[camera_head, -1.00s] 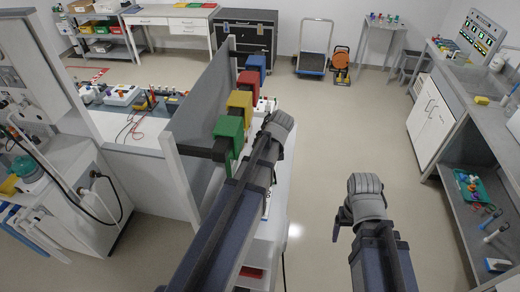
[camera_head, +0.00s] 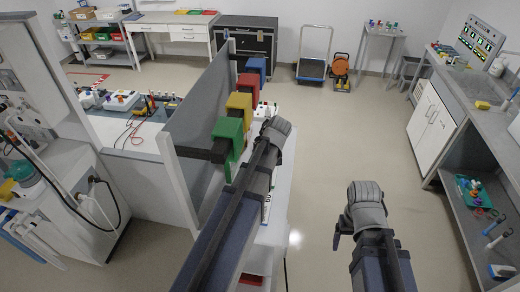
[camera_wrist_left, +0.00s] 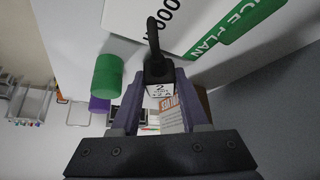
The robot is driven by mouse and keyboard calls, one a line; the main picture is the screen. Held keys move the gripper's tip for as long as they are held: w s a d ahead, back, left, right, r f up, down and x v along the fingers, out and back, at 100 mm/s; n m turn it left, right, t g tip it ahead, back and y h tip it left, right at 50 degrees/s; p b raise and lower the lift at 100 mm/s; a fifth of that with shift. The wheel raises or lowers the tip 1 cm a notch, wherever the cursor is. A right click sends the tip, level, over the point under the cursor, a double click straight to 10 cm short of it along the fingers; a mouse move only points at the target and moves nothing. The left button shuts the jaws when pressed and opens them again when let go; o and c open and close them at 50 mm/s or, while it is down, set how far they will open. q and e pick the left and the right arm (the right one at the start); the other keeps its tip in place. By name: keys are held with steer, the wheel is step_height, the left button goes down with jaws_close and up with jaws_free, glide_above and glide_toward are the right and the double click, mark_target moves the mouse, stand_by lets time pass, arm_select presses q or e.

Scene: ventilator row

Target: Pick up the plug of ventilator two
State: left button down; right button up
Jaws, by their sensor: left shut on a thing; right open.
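In the left wrist view my left gripper (camera_wrist_left: 159,98) is shut on a black plug (camera_wrist_left: 157,68) with a white label reading "2". A dark stem or cable rises from the plug's top. A white and orange tag (camera_wrist_left: 172,113) shows between the fingers. In the head view my left arm reaches beside the row of coloured boxes; its jaws and the plug are hidden there. My right gripper (camera_head: 342,229) is open and empty over clear floor, only partly visible.
Green (camera_head: 228,133), yellow (camera_head: 239,105), red (camera_head: 248,83) and blue (camera_head: 256,66) boxes line a grey partition (camera_head: 196,105). A green cylinder (camera_wrist_left: 107,75) and purple cylinder (camera_wrist_left: 99,104) are near the left gripper. A counter (camera_head: 470,105) stands right; the central floor is free.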

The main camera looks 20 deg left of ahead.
arm_select(q)
steer(key=shift+r, duration=0.15)
stand_by(0.4)
steer(key=shift+d+r+p, duration=0.15)
steer(key=shift+r+p, duration=0.05)
steer(key=shift+p, duration=0.2)
step_height(320, 180, up, 7)
steer(key=p, duration=0.7)
steer(key=shift+d+r, duration=0.1)
steer(key=w+d, duration=0.2)
steer(key=d, duration=0.7)
steer(key=w+d+f, duration=0.1)
steer(key=w+d, duration=0.2)
steer(key=d, duration=0.7)
steer(key=shift+b, duration=0.45)
